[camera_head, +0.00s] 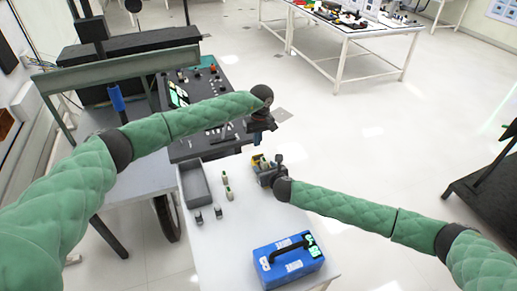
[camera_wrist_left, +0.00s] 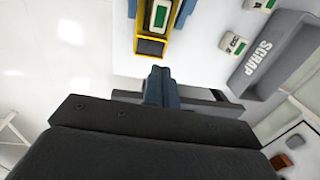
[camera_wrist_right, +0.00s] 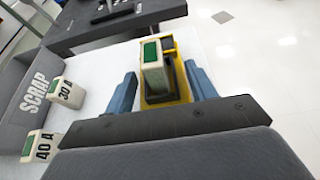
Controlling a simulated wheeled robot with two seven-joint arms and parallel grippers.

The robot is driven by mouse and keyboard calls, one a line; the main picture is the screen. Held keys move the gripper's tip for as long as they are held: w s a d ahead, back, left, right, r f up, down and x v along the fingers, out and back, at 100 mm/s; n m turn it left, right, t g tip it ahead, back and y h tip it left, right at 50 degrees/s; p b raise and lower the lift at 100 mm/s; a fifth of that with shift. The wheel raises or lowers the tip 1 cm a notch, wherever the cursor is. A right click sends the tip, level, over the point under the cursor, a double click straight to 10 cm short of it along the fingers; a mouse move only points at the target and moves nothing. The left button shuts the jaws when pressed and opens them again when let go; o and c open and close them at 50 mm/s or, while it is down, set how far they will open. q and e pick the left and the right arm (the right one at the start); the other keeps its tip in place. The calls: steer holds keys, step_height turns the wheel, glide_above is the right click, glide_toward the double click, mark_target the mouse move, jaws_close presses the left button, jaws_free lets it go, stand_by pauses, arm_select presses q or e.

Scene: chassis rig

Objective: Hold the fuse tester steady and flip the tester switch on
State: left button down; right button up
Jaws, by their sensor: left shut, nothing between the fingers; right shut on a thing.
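The yellow fuse tester (camera_head: 257,160) stands on the white table. A white fuse with a green top (camera_wrist_right: 153,65) sits upright in it. My right gripper (camera_wrist_right: 162,88) is shut on the tester, with a blue finger on each side. In the left wrist view the tester (camera_wrist_left: 138,30) shows a dark panel (camera_wrist_left: 151,47) at its near end; I cannot clearly make out the switch. My left gripper (camera_wrist_left: 162,75) is shut and empty, its fingertips just short of that dark end. In the head view my left gripper (camera_head: 259,138) is above and behind the tester.
A blue case (camera_head: 291,267) with a black handle sits at the table's front. A dark control panel (camera_head: 205,140) lies behind.

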arm_select(q)
step_height(320, 180, up, 7)
steer(key=shift+s+a, duration=0.15)
steer(key=shift+a, duration=0.25)
arm_select(e)
steer(key=o, duration=1.1)
steer(key=shift+o, duration=0.2)
steer(key=shift+s, duration=0.1)
